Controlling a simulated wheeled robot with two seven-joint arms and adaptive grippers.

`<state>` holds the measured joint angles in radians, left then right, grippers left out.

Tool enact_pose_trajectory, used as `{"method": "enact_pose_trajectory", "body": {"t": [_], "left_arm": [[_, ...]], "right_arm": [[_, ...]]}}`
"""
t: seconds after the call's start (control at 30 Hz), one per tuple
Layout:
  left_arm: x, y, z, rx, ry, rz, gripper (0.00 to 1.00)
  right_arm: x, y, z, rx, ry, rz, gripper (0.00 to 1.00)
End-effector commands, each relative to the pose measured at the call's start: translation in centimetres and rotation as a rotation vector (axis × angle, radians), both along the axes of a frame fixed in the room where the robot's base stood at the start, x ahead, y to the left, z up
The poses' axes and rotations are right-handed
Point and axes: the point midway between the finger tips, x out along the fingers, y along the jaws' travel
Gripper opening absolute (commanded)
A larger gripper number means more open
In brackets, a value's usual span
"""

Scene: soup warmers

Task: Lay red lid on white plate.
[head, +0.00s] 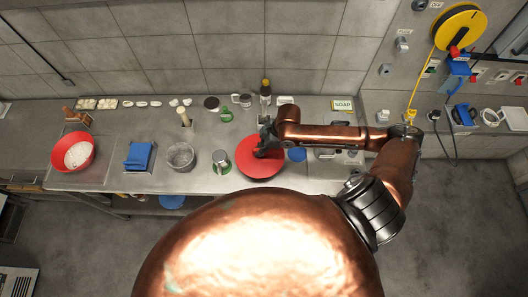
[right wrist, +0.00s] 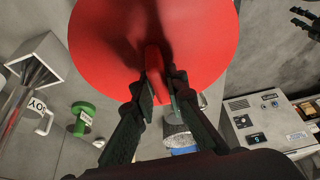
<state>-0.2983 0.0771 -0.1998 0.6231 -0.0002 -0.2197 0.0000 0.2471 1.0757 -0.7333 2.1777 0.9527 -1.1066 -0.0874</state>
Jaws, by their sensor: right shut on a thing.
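The round red lid (head: 258,160) is in my right gripper (head: 265,140), over the counter right of centre. In the right wrist view the lid (right wrist: 120,35) fills the top, and the right gripper's fingers (right wrist: 160,90) are shut on its red handle (right wrist: 155,72). I cannot tell from these views whether the lid touches anything beneath it. I cannot make out the white plate clearly; the lid and arm cover part of the counter. My left gripper does not show in the head view.
A metal cup (head: 221,161) stands close left of the lid.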

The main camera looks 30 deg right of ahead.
Motion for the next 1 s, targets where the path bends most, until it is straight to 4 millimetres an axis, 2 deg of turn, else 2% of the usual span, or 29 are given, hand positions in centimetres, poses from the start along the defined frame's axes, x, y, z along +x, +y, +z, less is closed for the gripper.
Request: {"method": "enact_pose_trajectory", "body": {"t": [0.1, 0.2, 0.33, 0.53, 0.9, 0.93, 1.0], "left_arm": [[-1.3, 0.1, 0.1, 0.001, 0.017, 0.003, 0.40], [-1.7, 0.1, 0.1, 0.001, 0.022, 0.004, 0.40], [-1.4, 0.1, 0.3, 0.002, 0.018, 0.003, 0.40], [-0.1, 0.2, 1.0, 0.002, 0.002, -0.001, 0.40], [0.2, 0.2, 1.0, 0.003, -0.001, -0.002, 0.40], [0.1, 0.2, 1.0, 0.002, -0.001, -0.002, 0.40], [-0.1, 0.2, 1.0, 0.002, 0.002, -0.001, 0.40]], "right_arm": [[0.2, -1.0, -1.2, 0.000, 0.001, -0.002, 0.00], [0.3, -1.4, -1.6, 0.000, 0.000, 0.000, 0.00], [0.4, -2.4, -2.9, -0.002, 0.001, -0.002, 0.00], [0.4, -2.1, -5.3, 0.000, 0.000, -0.001, 0.00], [0.4, -2.1, -5.8, -0.001, -0.001, 0.001, 0.00], [0.4, -2.1, -5.9, -0.001, -0.001, 0.001, 0.13], [0.4, -2.1, -5.9, -0.001, -0.001, 0.001, 0.18]]}}
